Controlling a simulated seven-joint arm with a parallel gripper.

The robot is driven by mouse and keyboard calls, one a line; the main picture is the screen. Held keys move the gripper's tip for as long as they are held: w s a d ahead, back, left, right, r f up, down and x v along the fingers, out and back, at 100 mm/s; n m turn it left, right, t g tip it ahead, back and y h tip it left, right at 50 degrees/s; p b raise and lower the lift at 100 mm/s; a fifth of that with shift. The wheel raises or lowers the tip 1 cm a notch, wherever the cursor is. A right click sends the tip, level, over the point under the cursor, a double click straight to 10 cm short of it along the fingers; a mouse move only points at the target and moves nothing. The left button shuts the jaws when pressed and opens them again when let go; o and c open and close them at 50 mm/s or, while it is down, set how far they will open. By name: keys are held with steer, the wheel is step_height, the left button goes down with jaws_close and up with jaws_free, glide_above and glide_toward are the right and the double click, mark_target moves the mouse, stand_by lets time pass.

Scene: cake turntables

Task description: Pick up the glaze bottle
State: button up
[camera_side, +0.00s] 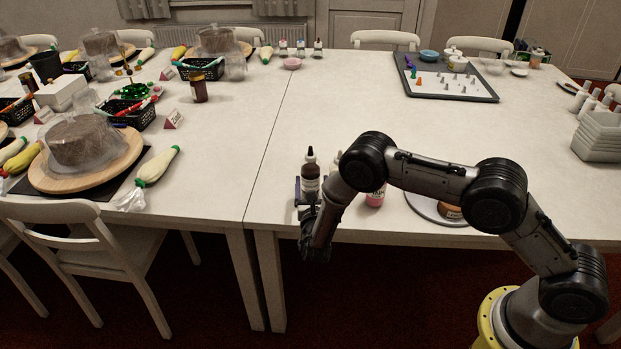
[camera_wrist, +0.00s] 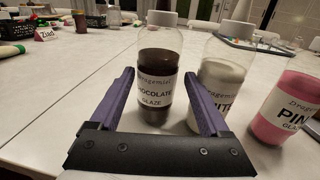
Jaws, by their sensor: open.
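The glaze bottle straight ahead in the wrist view is a dark brown chocolate glaze bottle (camera_wrist: 157,85) with a pale cap, upright on the table. In the side view the dark bottle (camera_side: 310,178) stands at the table's front edge. My gripper (camera_wrist: 160,85) is open, its purple fingers on either side of the chocolate bottle, which appears between them or just beyond; contact cannot be told. A white glaze bottle (camera_wrist: 222,75) stands close to the right, partly behind the right finger. A pink glaze bottle (camera_wrist: 285,108) stands further right. My gripper also shows in the side view (camera_side: 308,190).
A round board (camera_side: 425,207) lies right of the bottles, partly hidden by my arm. A tray with small pieces (camera_side: 445,90) lies at the back right. A covered cake on a wooden turntable (camera_side: 60,181) stands at far left. The middle of the table is clear.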

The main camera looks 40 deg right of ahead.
steer(key=shift+x, duration=3.05)
steer(key=shift+w+a+r, duration=0.1)
steer(key=shift+w+r, duration=0.05)
steer(key=shift+r, duration=0.05)
steer(key=c, duration=0.6)
steer(key=shift+o, duration=0.8)
step_height(320, 180, up, 9)
steer(key=shift+r, duration=0.55)
steer(key=shift+c, duration=1.1)
